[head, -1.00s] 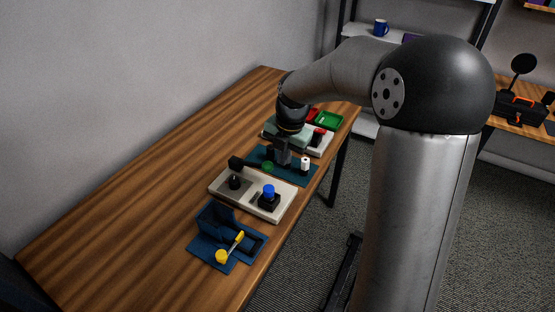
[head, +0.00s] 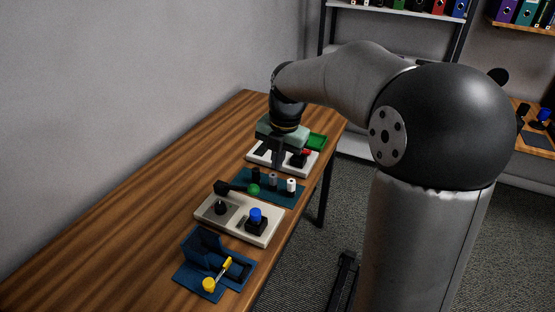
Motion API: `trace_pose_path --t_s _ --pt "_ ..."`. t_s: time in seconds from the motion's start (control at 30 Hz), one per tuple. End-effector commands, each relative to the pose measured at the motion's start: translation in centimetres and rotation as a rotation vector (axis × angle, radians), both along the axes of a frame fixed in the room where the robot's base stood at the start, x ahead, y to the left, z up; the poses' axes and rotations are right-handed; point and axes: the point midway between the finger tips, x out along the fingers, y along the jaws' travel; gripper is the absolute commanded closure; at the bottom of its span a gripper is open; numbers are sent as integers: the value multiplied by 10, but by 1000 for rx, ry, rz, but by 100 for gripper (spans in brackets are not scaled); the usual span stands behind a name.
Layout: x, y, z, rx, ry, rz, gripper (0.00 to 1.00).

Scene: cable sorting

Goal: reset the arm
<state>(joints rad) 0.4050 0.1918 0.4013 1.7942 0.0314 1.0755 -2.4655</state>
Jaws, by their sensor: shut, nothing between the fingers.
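My arm reaches over the wooden table (head: 130,215), with its black wrist pointing down. My gripper (head: 278,163) is shut and empty. In the picture it lies in front of the far white board (head: 258,157), just behind the teal mat (head: 285,198). How high its tips are is hard to tell. On the mat stand a black peg (head: 256,174), a grey peg (head: 273,181) and a white peg (head: 291,185). My wrist and gripper hide part of the far board.
A beige board (head: 240,226) with a blue knob (head: 256,215) and a green-ended black lever (head: 253,190) lies nearer. A blue holder (head: 201,243) with a yellow-handled item (head: 224,268) is in front. A green tray (head: 317,141) sits behind. The table's left side is clear.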

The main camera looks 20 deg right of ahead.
Motion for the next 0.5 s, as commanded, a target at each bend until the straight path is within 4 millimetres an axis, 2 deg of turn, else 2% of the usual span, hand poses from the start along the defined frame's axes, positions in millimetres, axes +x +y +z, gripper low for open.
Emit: trace_pose_path --t_s 0.33,0.43,0.5 --pt "-2 1 0 -1 2 -13 100" --pt "-18 4 -2 -8 22 -155 100" --pt "-36 7 -5 -12 40 -325 100"
